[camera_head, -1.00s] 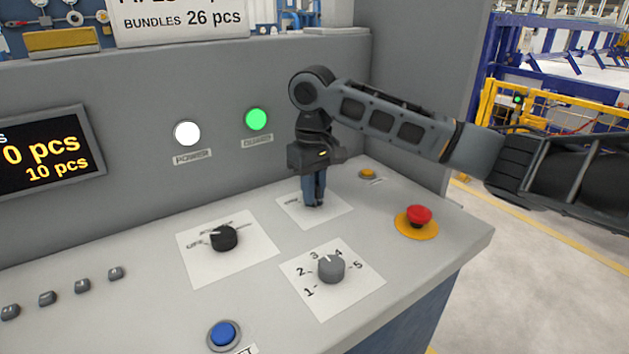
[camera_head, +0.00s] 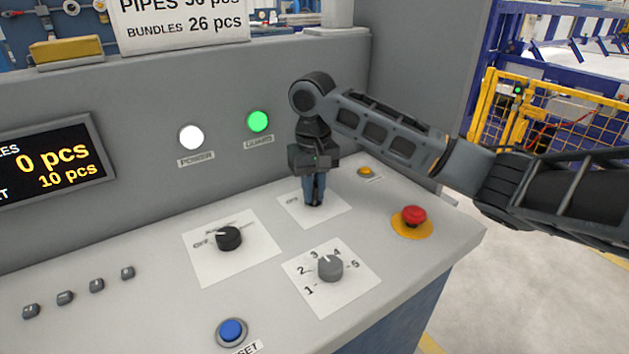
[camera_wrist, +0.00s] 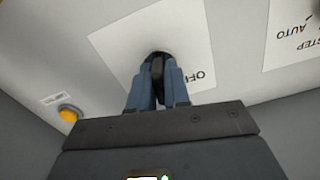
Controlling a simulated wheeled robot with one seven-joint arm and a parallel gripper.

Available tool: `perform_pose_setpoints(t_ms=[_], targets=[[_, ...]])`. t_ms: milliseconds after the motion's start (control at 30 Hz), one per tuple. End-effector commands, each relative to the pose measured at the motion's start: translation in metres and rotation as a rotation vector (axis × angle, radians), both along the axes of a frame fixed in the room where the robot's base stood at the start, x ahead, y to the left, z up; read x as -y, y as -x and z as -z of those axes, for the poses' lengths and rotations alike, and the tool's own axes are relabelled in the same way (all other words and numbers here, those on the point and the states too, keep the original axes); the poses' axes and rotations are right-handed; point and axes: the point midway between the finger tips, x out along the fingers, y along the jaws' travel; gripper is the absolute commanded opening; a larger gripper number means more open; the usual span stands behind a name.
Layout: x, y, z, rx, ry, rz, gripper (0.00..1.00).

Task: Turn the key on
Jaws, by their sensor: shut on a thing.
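My gripper (camera_head: 314,200) points down at the white key-switch plate (camera_head: 334,212) on the sloped panel. In the wrist view its blue fingers (camera_wrist: 158,84) are shut on the black key (camera_wrist: 157,66), which stands up from the plate (camera_wrist: 183,36). The word "OFF" shows on the plate beside the fingers. In the head view the fingers hide the key. The exact angle of the key is hard to tell.
A black selector knob (camera_head: 229,237) and a grey numbered knob (camera_head: 330,266) are in front. A red emergency button (camera_head: 413,216) and a yellow button (camera_head: 366,171) stand to the right. The white (camera_head: 190,137) and green (camera_head: 258,121) lamps are lit on the back wall.

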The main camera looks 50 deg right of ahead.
Motion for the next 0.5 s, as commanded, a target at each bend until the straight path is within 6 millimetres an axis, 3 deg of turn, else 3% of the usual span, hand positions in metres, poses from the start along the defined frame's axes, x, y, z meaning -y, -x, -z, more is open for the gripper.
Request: perform_pose_setpoints(t_ms=[500], targets=[[-0.001,0.0006,-0.003,-0.002,-0.002,0.194,0.0]])
